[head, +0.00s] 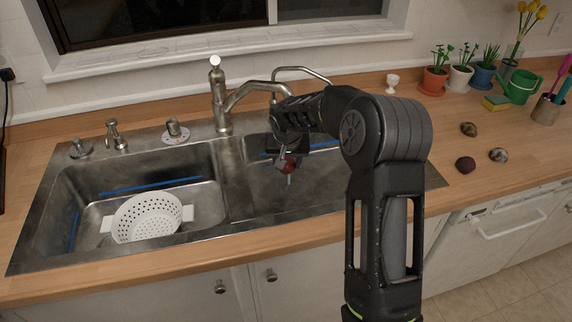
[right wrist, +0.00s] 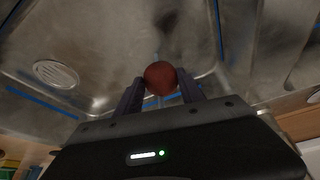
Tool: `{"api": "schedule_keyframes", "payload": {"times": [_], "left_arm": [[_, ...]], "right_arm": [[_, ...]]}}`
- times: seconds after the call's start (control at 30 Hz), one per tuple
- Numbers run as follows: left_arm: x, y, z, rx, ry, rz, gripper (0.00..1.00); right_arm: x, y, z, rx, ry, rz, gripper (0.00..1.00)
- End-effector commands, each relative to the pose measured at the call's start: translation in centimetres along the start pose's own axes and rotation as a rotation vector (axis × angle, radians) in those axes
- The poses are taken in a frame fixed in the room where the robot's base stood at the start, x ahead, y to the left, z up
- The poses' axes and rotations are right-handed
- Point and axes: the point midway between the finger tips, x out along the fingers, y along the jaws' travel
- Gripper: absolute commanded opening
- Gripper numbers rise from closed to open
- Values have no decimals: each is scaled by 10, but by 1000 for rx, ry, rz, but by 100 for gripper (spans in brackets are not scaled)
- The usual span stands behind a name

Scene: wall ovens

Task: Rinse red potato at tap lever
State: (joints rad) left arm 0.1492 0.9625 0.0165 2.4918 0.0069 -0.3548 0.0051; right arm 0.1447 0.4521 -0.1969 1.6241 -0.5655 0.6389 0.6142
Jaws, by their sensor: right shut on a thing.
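My right gripper (head: 285,158) is shut on the red potato (head: 290,166) and holds it inside the right sink basin, under the end of the tap spout. In the right wrist view the potato (right wrist: 161,78) sits between the two fingertips (right wrist: 161,88). A thin pale streak, which looks like running water, shows just below the potato in the head view and around it in the wrist view. The tap (head: 221,105) stands behind the sink with its lever (head: 215,62) on top. My left gripper is not in view.
A white colander (head: 147,217) sits in the left basin (head: 205,205). A dark red potato-like item (head: 465,164) and two brownish ones (head: 469,129) lie on the right counter. Potted plants (head: 435,82), a sponge (head: 495,103) and a green watering can (head: 521,88) stand behind them.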

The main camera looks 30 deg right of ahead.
Motion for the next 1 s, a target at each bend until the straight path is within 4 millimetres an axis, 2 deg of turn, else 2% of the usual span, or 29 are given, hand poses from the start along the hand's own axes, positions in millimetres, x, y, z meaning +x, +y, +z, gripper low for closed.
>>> {"api": "schedule_keyframes", "payload": {"times": [0.33, 1.0], "left_arm": [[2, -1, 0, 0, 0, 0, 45], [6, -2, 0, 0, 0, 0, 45]], "right_arm": [[1, 10, -2, 2, 1, 0, 2], [1, 3, -1, 0, 2, -1, 2]]}}
